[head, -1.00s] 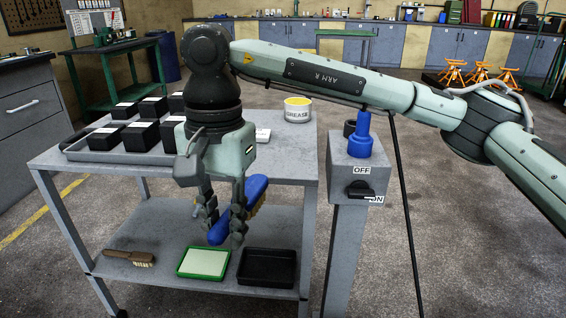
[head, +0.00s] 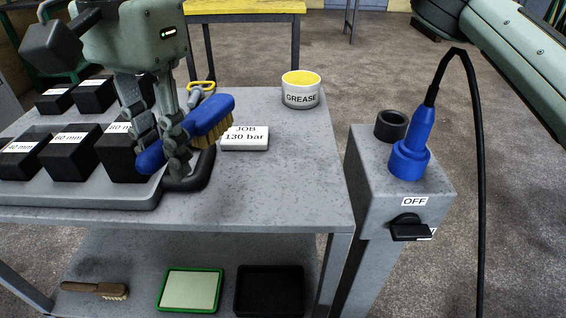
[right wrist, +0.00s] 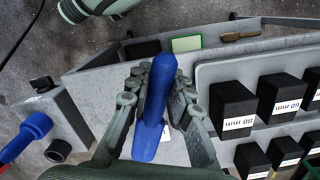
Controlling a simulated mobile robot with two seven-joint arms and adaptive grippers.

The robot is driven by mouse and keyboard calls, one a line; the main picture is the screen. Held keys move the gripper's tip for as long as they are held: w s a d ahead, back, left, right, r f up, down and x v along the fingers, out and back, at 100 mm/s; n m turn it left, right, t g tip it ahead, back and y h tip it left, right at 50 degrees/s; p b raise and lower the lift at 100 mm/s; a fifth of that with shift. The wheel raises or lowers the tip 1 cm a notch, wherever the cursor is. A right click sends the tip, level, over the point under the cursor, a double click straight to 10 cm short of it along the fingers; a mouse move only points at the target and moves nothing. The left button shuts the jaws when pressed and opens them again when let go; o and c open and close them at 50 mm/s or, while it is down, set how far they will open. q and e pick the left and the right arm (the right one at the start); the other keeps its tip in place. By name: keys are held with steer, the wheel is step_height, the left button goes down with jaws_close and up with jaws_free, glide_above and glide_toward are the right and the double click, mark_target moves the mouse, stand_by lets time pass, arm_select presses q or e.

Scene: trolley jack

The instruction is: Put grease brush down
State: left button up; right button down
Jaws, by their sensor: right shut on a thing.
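The grease brush (head: 208,117) has a blue handle and tan bristles. My right gripper (head: 162,150) is shut on its handle and holds it tilted over the right end of the grey tray on the trolley top. The bristles face down and to the right, beside the white JOB 130 bar block (head: 245,138). In the right wrist view the blue handle (right wrist: 155,100) lies between the fingers, with the bristles hidden. I cannot tell whether the brush touches anything below. The grease tub (head: 300,90) stands at the back right of the trolley top. My left gripper is not in view.
The grey tray (head: 100,197) holds several black labelled blocks. Clear trolley top (head: 290,180) lies front right. The lower shelf holds a brown brush (head: 95,289), a green-rimmed tray (head: 190,290) and a black tray (head: 269,290). A switch pedestal (head: 375,185) with a blue plug (head: 410,150) stands right.

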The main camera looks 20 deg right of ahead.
steer(key=shift+w+d+f, duration=0.1)
steer(key=shift+w+d, duration=0.05)
steer(key=shift+d, duration=0.05)
steer(key=s+d+f, duration=0.1)
steer(key=d+f, duration=0.2)
steer(key=s+d+f+p, duration=0.1)
steer(key=d+f, duration=0.2)
steer(key=d, duration=0.1)
steer(key=s+d+f, duration=0.2)
steer(key=d+f, duration=0.1)
steer(key=f, duration=0.1)
steer(key=shift+s+d+p, duration=0.1)
steer(key=shift+d+p, duration=0.2)
steer(key=shift+p, duration=0.05)
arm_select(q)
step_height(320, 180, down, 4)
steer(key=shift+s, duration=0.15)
arm_select(e)
steer(key=shift+f, duration=0.35)
